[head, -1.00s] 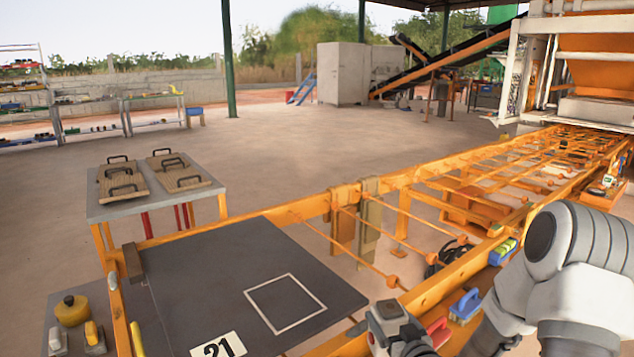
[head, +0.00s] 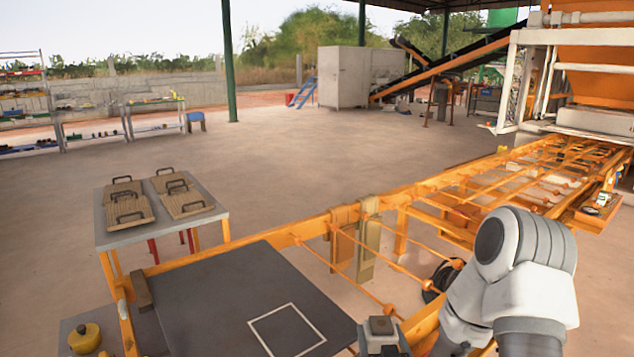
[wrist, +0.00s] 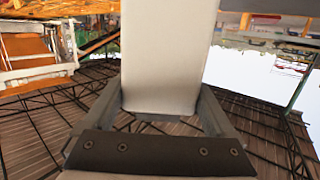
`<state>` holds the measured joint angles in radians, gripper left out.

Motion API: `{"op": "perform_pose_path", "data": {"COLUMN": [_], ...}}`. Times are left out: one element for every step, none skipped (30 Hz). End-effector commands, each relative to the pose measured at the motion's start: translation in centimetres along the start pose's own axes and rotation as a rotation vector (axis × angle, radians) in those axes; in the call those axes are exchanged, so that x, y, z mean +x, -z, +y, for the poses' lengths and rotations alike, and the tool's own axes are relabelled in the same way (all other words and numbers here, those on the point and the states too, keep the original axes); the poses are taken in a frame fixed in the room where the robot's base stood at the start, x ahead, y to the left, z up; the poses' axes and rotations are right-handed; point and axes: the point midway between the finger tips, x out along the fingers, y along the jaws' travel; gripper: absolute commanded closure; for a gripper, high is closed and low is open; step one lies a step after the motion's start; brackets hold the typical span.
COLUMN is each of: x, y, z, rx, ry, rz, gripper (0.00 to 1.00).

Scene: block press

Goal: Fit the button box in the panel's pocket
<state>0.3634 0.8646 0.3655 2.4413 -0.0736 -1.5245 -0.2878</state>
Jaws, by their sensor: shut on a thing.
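My gripper (wrist: 160,98) is shut on a pale grey box, the button box (wrist: 168,50), which stands out between its two fingers in the wrist view. The box hides much of what lies beyond it there. In the head view my gripper (head: 383,342) is at the bottom edge, just right of the dark board. A small grey block with a darker top shows at it, probably part of the held box. No button can be made out clearly. I cannot pick out the panel or its pocket in either view.
A dark board (head: 215,300) with a white square outline lies on the orange frame (head: 290,232) at lower left. A side table (head: 215,215) holds boards with handles. Orange rails (head: 430,270) run back to the press (head: 590,70). The floor at left is open.

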Motion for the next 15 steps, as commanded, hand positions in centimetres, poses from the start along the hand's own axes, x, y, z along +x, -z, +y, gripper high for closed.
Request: {"op": "perform_pose_path", "data": {"x": [-0.2,-0.3,-0.4,-0.4,-0.4,-0.5,-0.5,-0.5,-0.6,-0.6,-0.6,-0.6,-0.6,-0.6,-0.6], "y": [1.8,2.2,2.7,3.0,3.2,3.5,3.7,3.8,3.9,4.0,4.0,4.0,4.0,4.0,4.0], "z": [0.0,0.0,0.0,0.0,0.0,0.0,0.0,0.0,0.0,0.0,0.0,0.0,-0.1,-0.1,0.0], "rx": [0.0,0.0,0.0,0.0,0.0,0.0,0.0,0.0,0.0,0.0,0.0,-0.001,-0.001,-0.001,-0.001], "ry": [0.0,0.0,0.0,0.0,0.0,0.0,0.0,0.0,0.0,0.0,0.0,0.001,0.002,0.001,0.001], "rz": [0.003,0.003,0.003,0.003,0.003,0.003,0.003,0.003,0.003,0.003,0.003,0.003,0.003,0.004,0.003], "gripper": [1.0,1.0,1.0,1.0,1.0,1.0,1.0,1.0,1.0,1.0,1.0,1.0,1.0,1.0,1.0]}}
